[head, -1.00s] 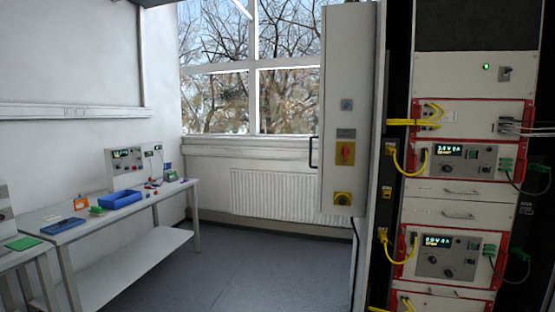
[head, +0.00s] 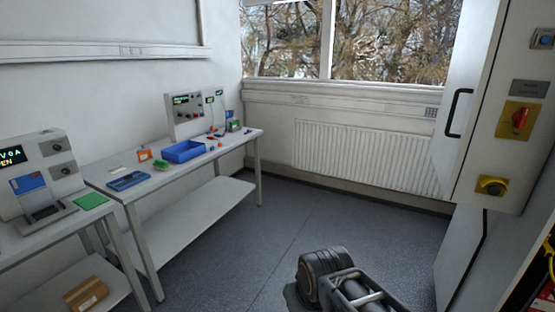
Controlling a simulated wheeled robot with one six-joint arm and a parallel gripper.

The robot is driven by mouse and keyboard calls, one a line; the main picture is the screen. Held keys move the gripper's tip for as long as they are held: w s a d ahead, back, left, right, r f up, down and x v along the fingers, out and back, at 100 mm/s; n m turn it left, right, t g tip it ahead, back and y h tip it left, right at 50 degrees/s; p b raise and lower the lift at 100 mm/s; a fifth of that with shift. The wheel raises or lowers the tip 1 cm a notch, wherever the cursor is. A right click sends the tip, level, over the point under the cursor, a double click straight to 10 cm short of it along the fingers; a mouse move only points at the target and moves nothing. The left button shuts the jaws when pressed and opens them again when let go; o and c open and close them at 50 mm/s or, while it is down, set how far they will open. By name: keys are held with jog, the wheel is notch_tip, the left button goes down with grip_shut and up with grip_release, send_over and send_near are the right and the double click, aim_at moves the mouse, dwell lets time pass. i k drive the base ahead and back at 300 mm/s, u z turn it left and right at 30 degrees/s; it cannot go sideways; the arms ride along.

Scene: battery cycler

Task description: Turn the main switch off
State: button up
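The main switch (head: 519,119) is a red rotary handle on a yellow plate, on the face of the grey wall cabinet (head: 472,90) at the right. Its handle looks roughly upright, along the cabinet's height; its markings are too small to read. A grey label plate (head: 528,88) sits above it. A second yellow plate with a dark knob (head: 491,185) sits below. A dark part of my arm shows at the bottom centre, well apart from the cabinet. I see no gripper fingers.
A black door handle (head: 456,112) sticks out from the cabinet's left side. A radiator (head: 365,155) runs under the window. Benches with instruments and a blue tray (head: 184,152) stand at the left. The floor (head: 300,235) between benches and cabinet is open.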

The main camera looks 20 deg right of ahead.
aim_at(519, 117)
jog(key=z, duration=0.55)
jog(key=i, duration=0.8)
jog(key=z, duration=0.8)
